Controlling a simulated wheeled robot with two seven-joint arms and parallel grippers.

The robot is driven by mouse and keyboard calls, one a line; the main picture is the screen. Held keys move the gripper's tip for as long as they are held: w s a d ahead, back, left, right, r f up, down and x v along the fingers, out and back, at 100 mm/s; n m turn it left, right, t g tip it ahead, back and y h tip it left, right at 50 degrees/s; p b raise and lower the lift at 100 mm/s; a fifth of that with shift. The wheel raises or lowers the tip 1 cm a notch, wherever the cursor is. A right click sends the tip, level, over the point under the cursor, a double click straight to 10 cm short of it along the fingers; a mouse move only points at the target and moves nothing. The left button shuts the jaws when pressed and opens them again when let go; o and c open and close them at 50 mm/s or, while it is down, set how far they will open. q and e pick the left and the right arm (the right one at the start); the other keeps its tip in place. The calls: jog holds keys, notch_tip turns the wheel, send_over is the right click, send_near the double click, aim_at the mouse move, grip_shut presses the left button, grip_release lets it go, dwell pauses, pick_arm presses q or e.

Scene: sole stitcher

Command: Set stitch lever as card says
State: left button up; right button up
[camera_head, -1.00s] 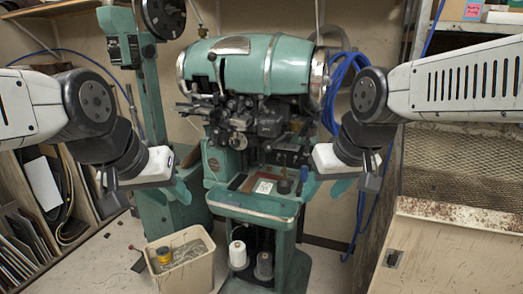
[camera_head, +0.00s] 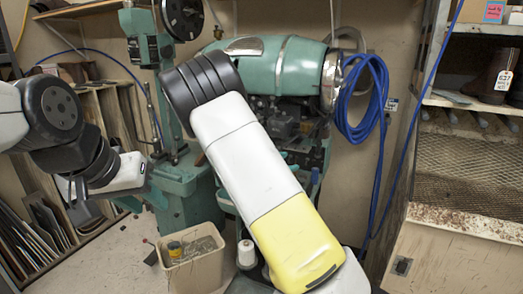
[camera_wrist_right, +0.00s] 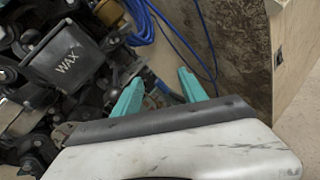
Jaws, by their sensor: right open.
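The green sole stitcher (camera_head: 300,65) stands at the back centre of the head view. My right arm crosses in front of its head and hides most of the front work area, including the small table where a white card lay earlier. I cannot pick out the stitch lever. In the right wrist view my right gripper (camera_wrist_right: 160,88) is open, its two teal fingers apart beside the machine's dark mechanism and a pot marked WAX (camera_wrist_right: 65,58). Small metal and blue parts show between and behind the fingers; contact is unclear. My left gripper (camera_head: 142,200) hangs at the left; its opening is unclear.
A bin (camera_head: 192,260) stands on the floor before the machine. Blue hose coils (camera_head: 365,95) hang behind it. At right are a mesh-fronted cabinet (camera_head: 465,175) and a shelf with a tagged brown boot (camera_head: 490,75). Sheets stand in a rack (camera_head: 45,225) at left.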

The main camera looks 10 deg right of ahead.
jog(key=w+a+n+t, duration=0.4)
jog(key=w+a+n, duration=0.1)
jog(key=a, duration=0.1)
send_near(288, 142)
jog(key=x, duration=0.3)
jog(key=shift+s+f, duration=0.1)
jog(key=shift+f, duration=0.1)
grip_shut()
dwell(1.1)
